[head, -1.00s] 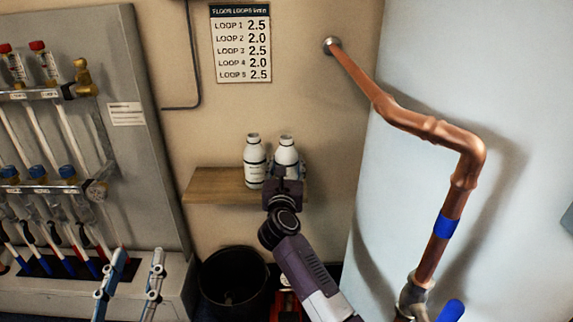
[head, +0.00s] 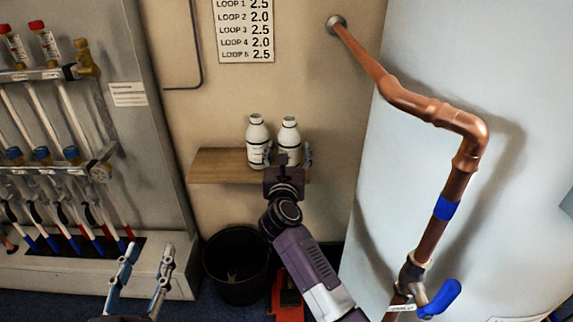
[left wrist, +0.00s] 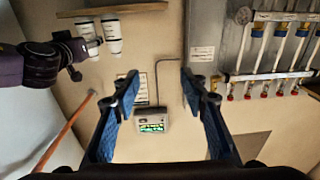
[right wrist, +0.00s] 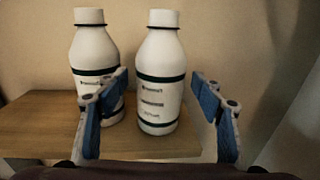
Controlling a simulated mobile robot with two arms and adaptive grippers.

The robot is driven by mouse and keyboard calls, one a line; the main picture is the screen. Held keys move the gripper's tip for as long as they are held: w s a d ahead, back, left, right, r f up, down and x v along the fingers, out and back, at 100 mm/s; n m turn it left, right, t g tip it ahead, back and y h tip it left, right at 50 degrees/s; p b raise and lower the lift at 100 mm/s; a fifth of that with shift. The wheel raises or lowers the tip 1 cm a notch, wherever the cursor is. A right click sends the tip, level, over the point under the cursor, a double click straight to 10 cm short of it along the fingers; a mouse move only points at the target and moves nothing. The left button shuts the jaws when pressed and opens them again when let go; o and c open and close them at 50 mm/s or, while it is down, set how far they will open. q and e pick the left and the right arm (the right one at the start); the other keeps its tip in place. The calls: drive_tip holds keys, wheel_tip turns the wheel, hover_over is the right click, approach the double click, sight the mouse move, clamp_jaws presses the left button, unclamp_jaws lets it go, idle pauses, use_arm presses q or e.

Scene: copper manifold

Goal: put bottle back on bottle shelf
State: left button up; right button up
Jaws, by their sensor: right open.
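Two white bottles with dark bands stand upright on the wooden shelf (head: 217,166). The left bottle (head: 257,140) and the right bottle (head: 289,139) are side by side. In the right wrist view, my right gripper (right wrist: 157,95) is open, its fingers apart on either side of the right bottle (right wrist: 160,72). Its left finger partly covers the left bottle (right wrist: 92,52). Whether a finger touches a bottle is unclear. In the head view, my right gripper (head: 288,156) is in front of the shelf. My left gripper (head: 148,264) is open and empty, low at the left.
A manifold board with pipes and valves (head: 62,110) stands at the left. A black bucket (head: 238,266) and a red object (head: 287,300) are on the floor below the shelf. A copper pipe (head: 436,112) and a large pale cylinder (head: 520,250) are on the right.

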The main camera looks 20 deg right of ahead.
drive_tip(key=s+a+r+n+t+y+p, duration=0.1)
drive_tip(key=s+a+r+n+t+y, duration=0.3)
drive_tip(key=s+n, duration=0.55)
drive_tip(key=s+a+r+n+t+y+p, duration=0.1)
drive_tip(key=s+a+r+n+t+y, duration=0.1)
drive_tip(key=s+a+r+n+y, duration=0.55)
drive_tip(key=s+a+f+n+g+y, duration=0.2)
drive_tip(key=s+f+n+g, duration=0.55)
drive_tip(key=n, duration=0.95)
use_arm(q)
wheel_tip(320, 180, down, 10)
drive_tip(key=s+a+g+y, duration=0.1)
drive_tip(key=s+a+g, duration=0.1)
drive_tip(key=s+g, duration=0.1)
drive_tip(key=shift+g+y, duration=0.3)
drive_tip(key=shift+g, duration=0.6)
use_arm(e)
drive_tip(key=s+d+f+n+g+h, duration=0.1)
drive_tip(key=s+d+f+n+h, duration=0.1)
drive_tip(key=f, duration=0.4)
drive_tip(key=s+d+f+n+g+h, duration=0.1)
drive_tip(key=s+d+f+n+h, duration=0.1)
drive_tip(key=s+d+f+n, duration=0.2)
wheel_tip(320, 180, down, 3)
drive_tip(key=d+n, duration=0.1)
drive_tip(key=n, duration=0.1)
drive_tip(key=shift+n, duration=0.3)
